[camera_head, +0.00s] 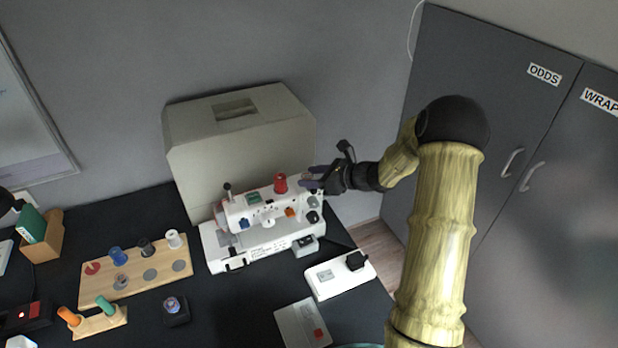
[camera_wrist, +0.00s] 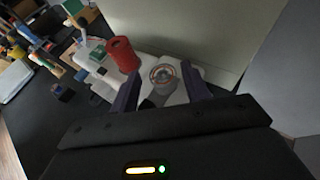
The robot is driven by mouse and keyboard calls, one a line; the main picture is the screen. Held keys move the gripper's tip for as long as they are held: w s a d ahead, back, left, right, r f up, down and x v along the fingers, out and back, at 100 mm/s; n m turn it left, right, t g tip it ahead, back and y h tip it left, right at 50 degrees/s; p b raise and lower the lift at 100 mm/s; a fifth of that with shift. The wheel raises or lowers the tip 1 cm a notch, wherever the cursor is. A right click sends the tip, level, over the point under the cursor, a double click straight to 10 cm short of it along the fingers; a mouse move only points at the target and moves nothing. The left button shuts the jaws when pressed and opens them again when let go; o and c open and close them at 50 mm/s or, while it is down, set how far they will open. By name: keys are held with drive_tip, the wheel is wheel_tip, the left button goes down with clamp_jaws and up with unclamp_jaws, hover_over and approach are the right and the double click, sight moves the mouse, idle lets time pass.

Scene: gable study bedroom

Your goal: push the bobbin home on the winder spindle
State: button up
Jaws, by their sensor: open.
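The white sewing machine (camera_head: 240,252) stands on the dark desk with a red thread spool (camera_head: 280,183) upright on its top. My gripper (camera_head: 313,178) is at the machine's top right end, pointing left, beside the red spool. In the wrist view its two fingers (camera_wrist: 161,90) are open, one on each side of a round bobbin (camera_wrist: 163,74) with a copper-coloured ring, on the machine's top. The red spool (camera_wrist: 122,54) stands just left of the left finger. I cannot see the spindle under the bobbin, nor tell how far down the bobbin sits.
A beige machine cover (camera_head: 240,135) stands close behind the machine. A wooden board (camera_head: 100,290) with several spools lies to the left, and a small dark block (camera_head: 176,312) in front. Grey cupboards (camera_head: 475,130) stand at the right.

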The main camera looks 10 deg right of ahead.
drive_tip(key=b+v, duration=0.1)
drive_tip(key=v, duration=1.5)
drive_tip(key=shift+s+d, duration=0.2)
drive_tip(key=shift+f, duration=0.1)
drive_tip(key=s+a+r+n+g+h+p, duration=0.1)
drive_tip(key=s+a+n+g+h+p, duration=0.2)
drive_tip(key=s+n, duration=0.6)
drive_tip(key=s+a+r+n+g+h+p, duration=0.1)
drive_tip(key=s+a+n+g+h+p, duration=0.2)
drive_tip(key=n, duration=1.4)
drive_tip(key=s+a+h, duration=0.4)
drive_tip(key=s+a, duration=0.2)
drive_tip(key=s, duration=0.1)
drive_tip(key=shift+a+r, duration=0.35)
drive_tip(key=shift+a, duration=0.05)
